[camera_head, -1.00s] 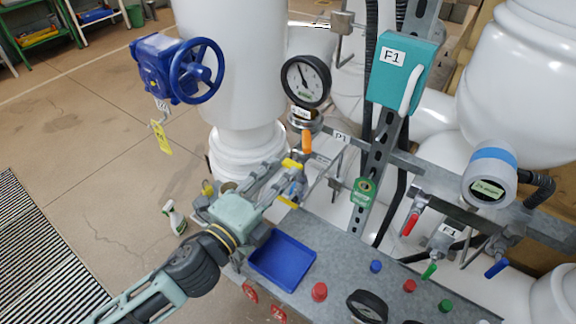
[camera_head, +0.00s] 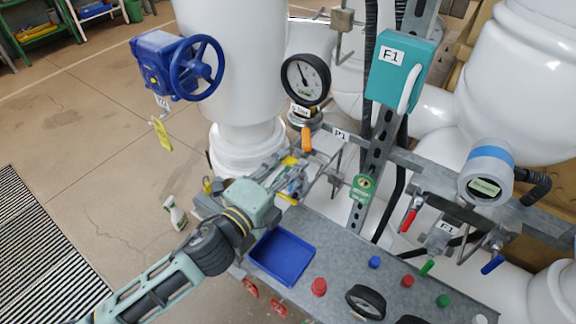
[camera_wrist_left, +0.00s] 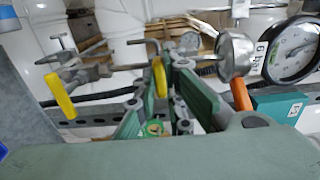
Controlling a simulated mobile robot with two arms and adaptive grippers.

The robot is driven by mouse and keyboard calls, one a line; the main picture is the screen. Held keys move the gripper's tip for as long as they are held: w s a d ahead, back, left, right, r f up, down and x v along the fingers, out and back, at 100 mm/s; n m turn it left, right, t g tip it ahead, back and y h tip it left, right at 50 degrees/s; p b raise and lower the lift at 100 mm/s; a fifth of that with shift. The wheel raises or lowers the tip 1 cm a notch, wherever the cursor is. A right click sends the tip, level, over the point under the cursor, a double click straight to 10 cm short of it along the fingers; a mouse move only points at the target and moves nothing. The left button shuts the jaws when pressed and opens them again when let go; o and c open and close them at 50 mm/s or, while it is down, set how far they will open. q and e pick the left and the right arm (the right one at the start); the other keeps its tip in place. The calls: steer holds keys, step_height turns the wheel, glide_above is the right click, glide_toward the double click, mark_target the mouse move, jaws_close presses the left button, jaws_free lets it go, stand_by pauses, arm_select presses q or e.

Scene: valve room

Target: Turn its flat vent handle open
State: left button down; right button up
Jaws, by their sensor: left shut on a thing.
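My left gripper (camera_head: 291,178) reaches in from the lower left to the small valves below the black-rimmed gauge (camera_head: 306,80). In the left wrist view its fingers (camera_wrist_left: 160,98) are closed around a narrow yellow handle (camera_wrist_left: 160,77), seen nearly edge-on. In the head view the fingers and pipework hide most of this handle. Another yellow handle (camera_wrist_left: 61,96) hangs to the left in the wrist view, apart from the fingers. An orange handle (camera_head: 306,138) hangs under the gauge, just beyond the gripper; it also shows in the wrist view (camera_wrist_left: 241,95). My right gripper is not in view.
A blue tray (camera_head: 282,281) and several coloured buttons lie on the grey panel (camera_head: 340,255) below the gripper. A slotted post (camera_head: 381,150) with a green tag (camera_head: 362,188) stands to the right. A blue handwheel (camera_head: 197,68) is at upper left. Open floor lies left.

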arm_select(q)
steer(key=shift+n, duration=0.3)
steer(key=n+p, duration=0.1)
steer(key=n, duration=0.3)
steer(key=shift+p, duration=0.35)
steer(key=n+p, duration=0.1)
steer(key=n, duration=0.4)
steer(key=shift+p, duration=0.4)
steer(key=n+p, duration=0.1)
steer(key=n, duration=0.3)
steer(key=shift+p, duration=0.4)
steer(key=shift+n+p, duration=0.6)
steer(key=shift+n, duration=1.5)
steer(key=shift+f, duration=0.1)
steer(key=c, duration=1.8)
jaws_free()
steer(key=shift+c, duration=0.2)
